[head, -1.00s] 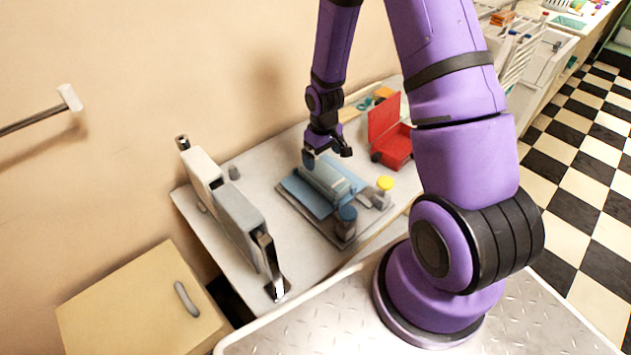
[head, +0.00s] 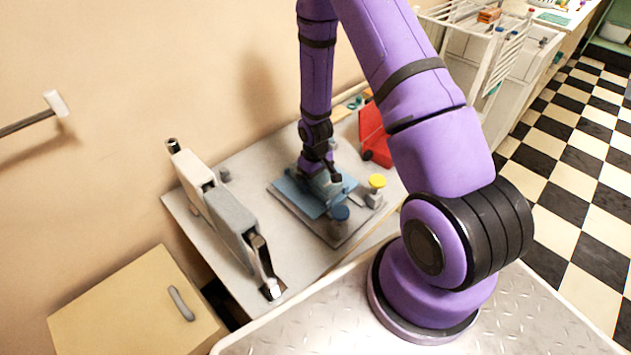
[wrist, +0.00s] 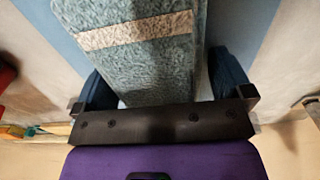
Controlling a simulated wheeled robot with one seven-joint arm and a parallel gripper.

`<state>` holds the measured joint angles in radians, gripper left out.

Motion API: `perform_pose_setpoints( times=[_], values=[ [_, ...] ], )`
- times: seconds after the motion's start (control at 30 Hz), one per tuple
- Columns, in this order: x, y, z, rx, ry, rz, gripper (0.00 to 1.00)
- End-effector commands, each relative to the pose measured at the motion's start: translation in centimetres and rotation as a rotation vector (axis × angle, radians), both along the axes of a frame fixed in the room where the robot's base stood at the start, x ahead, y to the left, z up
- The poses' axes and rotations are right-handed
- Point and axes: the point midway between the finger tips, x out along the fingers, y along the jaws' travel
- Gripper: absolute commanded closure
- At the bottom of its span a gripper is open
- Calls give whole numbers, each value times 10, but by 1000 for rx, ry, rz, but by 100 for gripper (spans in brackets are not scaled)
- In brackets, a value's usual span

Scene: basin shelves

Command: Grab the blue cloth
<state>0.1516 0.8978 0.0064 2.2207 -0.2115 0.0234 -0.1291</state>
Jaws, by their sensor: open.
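The blue cloth (wrist: 140,65) is a fuzzy, folded bundle with a pale stripe across it. It fills the middle of the wrist view. In the head view the cloth (head: 327,188) is partly hidden under my gripper. It lies over flat blue strips (head: 300,196) on a grey board (head: 322,232). My gripper (wrist: 162,80) is open, with one dark finger on each side of the cloth. In the head view my gripper (head: 322,180) points down at the cloth. I cannot tell whether the fingers touch it.
An open red box (head: 374,138) is behind right. A tall grey-and-white device (head: 231,216) stands left. The table (head: 275,250) is bare between device and board.

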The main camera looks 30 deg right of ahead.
Motion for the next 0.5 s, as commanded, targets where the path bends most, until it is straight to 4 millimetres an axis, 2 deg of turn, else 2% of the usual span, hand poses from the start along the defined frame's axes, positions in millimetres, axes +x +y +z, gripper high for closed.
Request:
perform_pose_setpoints(
  times=[0.23, 0.27, 0.4, 0.5],
  values=[
    [0, 0, -2, 0, 0, 0, 2],
    [0, 0, -2, 0, 0, 0, 4],
    [0, 0, -1, 0, 0, 0, 37],
    [0, 0, -1, 0, 0, 0, 57]
  ],
)
